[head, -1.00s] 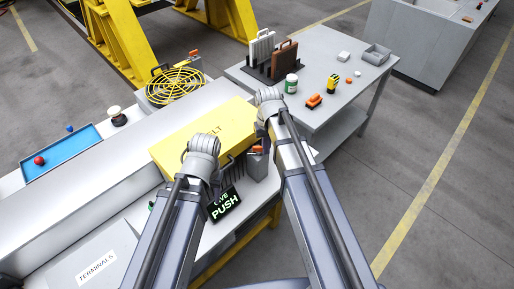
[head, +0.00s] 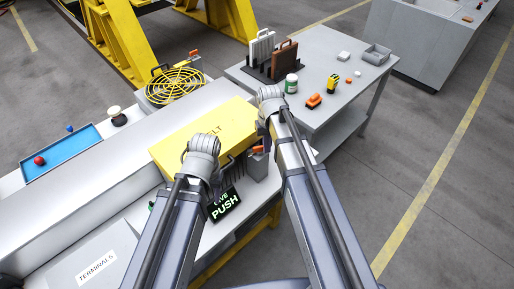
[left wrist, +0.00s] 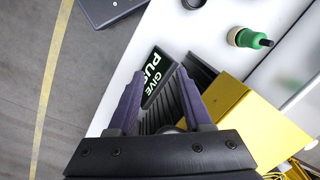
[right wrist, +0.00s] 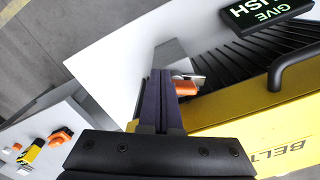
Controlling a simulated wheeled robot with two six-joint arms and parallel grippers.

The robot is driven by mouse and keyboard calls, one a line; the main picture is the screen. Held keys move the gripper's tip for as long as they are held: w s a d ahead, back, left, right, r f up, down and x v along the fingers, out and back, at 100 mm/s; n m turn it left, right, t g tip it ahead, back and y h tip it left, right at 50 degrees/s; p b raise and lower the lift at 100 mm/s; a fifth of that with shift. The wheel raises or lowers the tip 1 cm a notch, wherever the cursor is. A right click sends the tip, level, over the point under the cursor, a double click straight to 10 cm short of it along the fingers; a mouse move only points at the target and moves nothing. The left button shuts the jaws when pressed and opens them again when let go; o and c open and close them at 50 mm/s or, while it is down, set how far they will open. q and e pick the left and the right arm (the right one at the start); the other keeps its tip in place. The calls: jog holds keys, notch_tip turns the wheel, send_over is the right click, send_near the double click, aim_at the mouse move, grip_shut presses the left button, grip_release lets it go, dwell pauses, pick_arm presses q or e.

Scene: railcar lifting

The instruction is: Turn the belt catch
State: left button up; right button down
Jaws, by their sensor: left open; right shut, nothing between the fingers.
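The belt catch appears to be the small orange lever (head: 257,149) on a grey post (head: 256,165) beside the yellow cover marked BELT (head: 178,142). In the right wrist view the orange lever (right wrist: 183,89) lies right beside my right fingertips, with a pale metal piece at its end. My right gripper (right wrist: 162,72) is shut and empty; I cannot tell whether it touches the lever. My left gripper (left wrist: 157,78) is open and empty over the black ribbed belt (left wrist: 166,109), near the GIVE PUSH sign (left wrist: 155,75). In the head view my arms hide both sets of fingertips.
A black handle (right wrist: 292,70) stands on the cover's edge. A yellow round grille (head: 174,86) and a blue tray (head: 62,153) lie beyond the belt unit. A grey side table (head: 335,50) holds a rack, a jar and small orange and yellow items. Open floor lies right.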

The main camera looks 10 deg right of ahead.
jog(key=shift+w+d, duration=0.15)
jog(key=shift+w, duration=0.25)
dwell(0.5)
jog(key=shift+s, duration=0.15)
jog(key=shift+s+d+r+p, duration=0.2)
jog(key=shift+s+r+p, duration=0.05)
jog(key=shift+s, duration=0.2)
jog(key=shift+s+d+r+p, duration=0.2)
jog(key=shift+s+r+p, duration=0.05)
jog(key=shift+s, duration=0.15)
jog(key=shift+r, duration=0.1)
notch_tip(320, 180, up, 7)
jog(key=p, duration=0.7)
